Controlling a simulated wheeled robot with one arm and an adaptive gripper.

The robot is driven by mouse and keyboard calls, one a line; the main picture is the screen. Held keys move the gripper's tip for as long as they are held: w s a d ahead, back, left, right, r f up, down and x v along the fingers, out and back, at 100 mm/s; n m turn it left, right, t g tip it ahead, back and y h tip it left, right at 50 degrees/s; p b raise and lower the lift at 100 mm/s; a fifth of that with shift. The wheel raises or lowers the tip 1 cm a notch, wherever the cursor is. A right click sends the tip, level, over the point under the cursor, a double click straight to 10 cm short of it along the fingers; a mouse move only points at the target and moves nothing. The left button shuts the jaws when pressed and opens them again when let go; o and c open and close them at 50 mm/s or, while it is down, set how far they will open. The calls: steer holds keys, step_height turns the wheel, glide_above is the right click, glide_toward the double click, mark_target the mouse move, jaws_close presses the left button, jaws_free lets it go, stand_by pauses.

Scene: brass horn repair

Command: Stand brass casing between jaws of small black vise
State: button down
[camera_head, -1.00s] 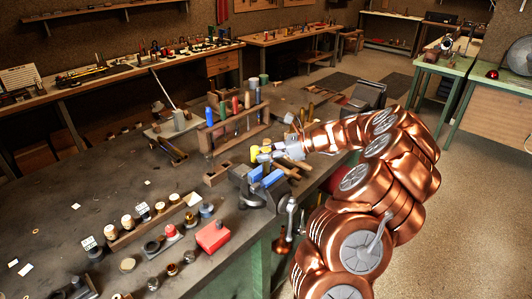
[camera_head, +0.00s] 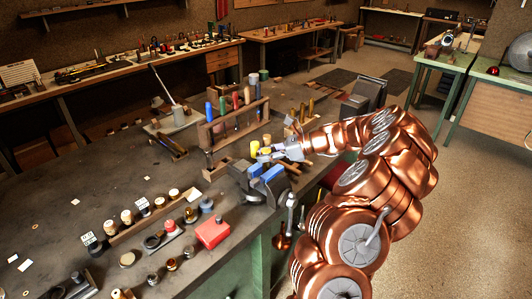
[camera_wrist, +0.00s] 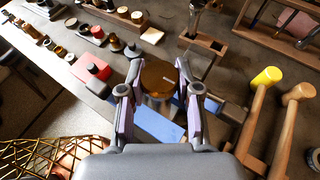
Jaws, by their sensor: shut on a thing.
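A brass casing (camera_wrist: 158,76) is between the two finger pads of my gripper (camera_wrist: 158,84) in the wrist view, with its round brown-gold end toward the camera. My gripper is shut on it. The small black vise (camera_head: 258,190) stands at the bench's right edge, with blue jaw faces (camera_head: 272,174). In the wrist view, a blue jaw (camera_wrist: 157,124) shows below the casing, and part of it is hidden by my fingers. My gripper (camera_head: 266,156) is above and just behind the vise in the head view. I cannot tell whether the casing touches the jaws.
A yellow-headed mallet (camera_wrist: 267,76) and a wooden mallet (camera_wrist: 298,93) lie right of my gripper. A wooden tool rack (camera_head: 233,125) stands behind the vise. A red box (camera_head: 212,232) and several small parts are left and in front. Open bench lies farther left.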

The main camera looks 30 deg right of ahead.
steer(key=shift+f, duration=0.55)
steer(key=c, duration=0.7)
jaws_free()
steer(key=v, duration=1.2)
steer(key=shift+a, duration=0.15)
